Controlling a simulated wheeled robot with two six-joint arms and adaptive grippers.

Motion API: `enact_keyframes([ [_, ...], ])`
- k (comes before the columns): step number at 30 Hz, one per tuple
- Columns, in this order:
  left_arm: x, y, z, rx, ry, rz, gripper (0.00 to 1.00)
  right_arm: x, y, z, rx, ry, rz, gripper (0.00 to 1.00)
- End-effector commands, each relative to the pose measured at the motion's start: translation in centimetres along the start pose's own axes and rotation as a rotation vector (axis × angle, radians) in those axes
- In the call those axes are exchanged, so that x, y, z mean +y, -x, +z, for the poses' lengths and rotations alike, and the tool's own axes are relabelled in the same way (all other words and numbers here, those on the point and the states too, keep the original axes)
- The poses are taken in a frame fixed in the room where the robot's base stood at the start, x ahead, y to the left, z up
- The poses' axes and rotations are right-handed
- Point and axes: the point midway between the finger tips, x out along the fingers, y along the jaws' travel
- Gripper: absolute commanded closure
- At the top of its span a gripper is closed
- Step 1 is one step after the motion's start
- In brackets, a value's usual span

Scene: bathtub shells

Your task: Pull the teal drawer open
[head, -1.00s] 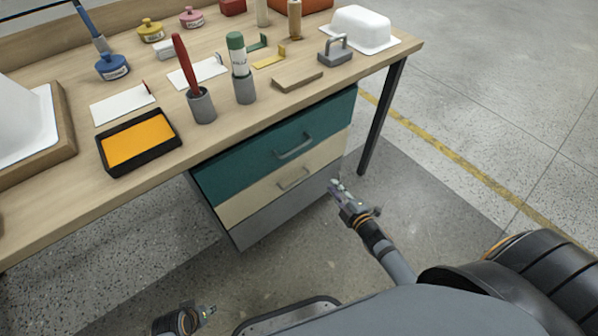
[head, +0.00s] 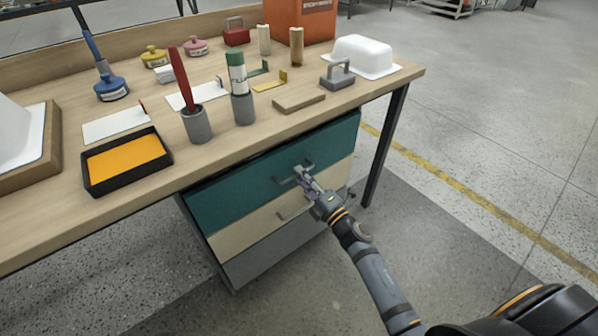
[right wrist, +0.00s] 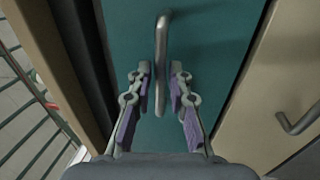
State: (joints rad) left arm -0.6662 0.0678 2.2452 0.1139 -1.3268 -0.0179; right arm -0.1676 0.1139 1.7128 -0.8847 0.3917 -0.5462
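The teal drawer (head: 235,192) is the top one in the unit under the bench, and its front looks flush with the drawers below. Its grey bar handle (head: 281,181) is partly hidden by my right gripper (head: 303,175). In the right wrist view the teal front (right wrist: 212,40) fills the middle and the handle (right wrist: 162,50) runs up and down in the picture. My right gripper (right wrist: 160,80) is open, with one purple-padded finger on each side of the handle's near end and gaps showing. My left gripper is not in view.
Below are a cream drawer (head: 240,232) with its own handle and a grey drawer (head: 255,262). The bench top (head: 225,150) overhangs the drawers and carries a black tray (head: 100,188) and cups of tools. A dark table leg (head: 386,150) stands to the right. The floor in front is clear.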

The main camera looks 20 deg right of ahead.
Motion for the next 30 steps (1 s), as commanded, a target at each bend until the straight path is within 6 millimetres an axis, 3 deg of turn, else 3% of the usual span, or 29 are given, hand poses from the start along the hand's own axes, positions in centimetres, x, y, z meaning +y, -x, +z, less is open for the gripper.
enact_keyframes([
  [4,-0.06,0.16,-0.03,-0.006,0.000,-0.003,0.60,0.00,-1.36,0.00,0.000,-0.002,0.000,0.81],
  [12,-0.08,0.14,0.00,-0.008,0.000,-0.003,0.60,-0.09,-1.59,-0.01,0.000,-0.001,-0.001,0.81],
  [17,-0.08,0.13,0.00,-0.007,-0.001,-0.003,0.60,-0.08,-1.57,-0.01,0.000,-0.001,-0.001,1.00],
  [30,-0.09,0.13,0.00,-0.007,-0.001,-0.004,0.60,-0.11,-1.53,-0.01,0.000,-0.001,-0.002,1.00],
])
